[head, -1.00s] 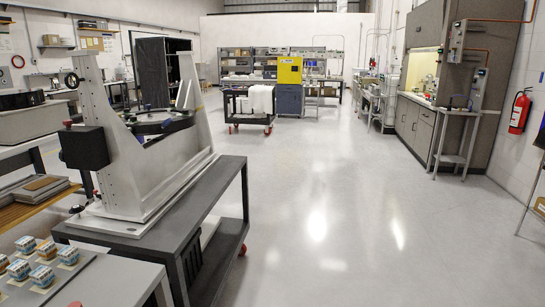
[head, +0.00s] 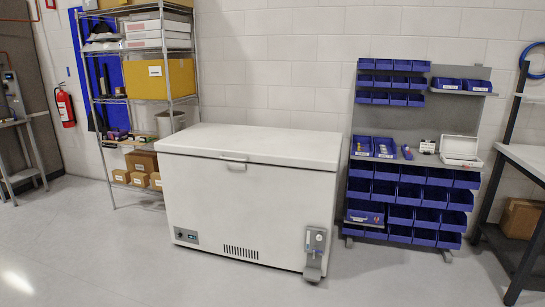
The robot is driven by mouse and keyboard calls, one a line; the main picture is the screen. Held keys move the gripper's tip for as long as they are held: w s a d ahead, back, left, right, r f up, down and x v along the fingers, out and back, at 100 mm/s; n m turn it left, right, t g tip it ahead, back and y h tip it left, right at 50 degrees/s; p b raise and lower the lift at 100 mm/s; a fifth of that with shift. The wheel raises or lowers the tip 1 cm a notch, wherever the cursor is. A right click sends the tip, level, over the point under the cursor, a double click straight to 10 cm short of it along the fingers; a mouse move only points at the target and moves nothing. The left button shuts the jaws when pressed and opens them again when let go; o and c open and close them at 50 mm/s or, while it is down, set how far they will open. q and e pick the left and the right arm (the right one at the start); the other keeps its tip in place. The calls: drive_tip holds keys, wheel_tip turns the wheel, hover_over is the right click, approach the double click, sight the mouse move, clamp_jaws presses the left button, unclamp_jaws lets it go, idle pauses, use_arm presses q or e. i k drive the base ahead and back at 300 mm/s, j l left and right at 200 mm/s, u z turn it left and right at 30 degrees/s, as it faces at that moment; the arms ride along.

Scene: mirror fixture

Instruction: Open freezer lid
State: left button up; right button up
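A white chest freezer (head: 235,195) stands against the white block wall in the middle of the head view. Its white lid (head: 260,143) lies shut on top. A handle (head: 234,158) sits at the front edge of the lid, near its middle. A small grey device (head: 315,253) is at the freezer's lower right front corner. Neither of my grippers shows in the head view.
A wire shelf rack (head: 150,90) with boxes stands left of the freezer, close to its side. A rack of blue bins (head: 410,215) stands to the right. A workbench (head: 525,160) is at the far right. The floor (head: 140,265) in front of the freezer is clear.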

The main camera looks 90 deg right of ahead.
sight(288, 148)
drive_tip(key=z, duration=2.35)
drive_tip(key=i+z, duration=0.2)
drive_tip(key=k+l, duration=0.05)
drive_tip(key=k, duration=0.05)
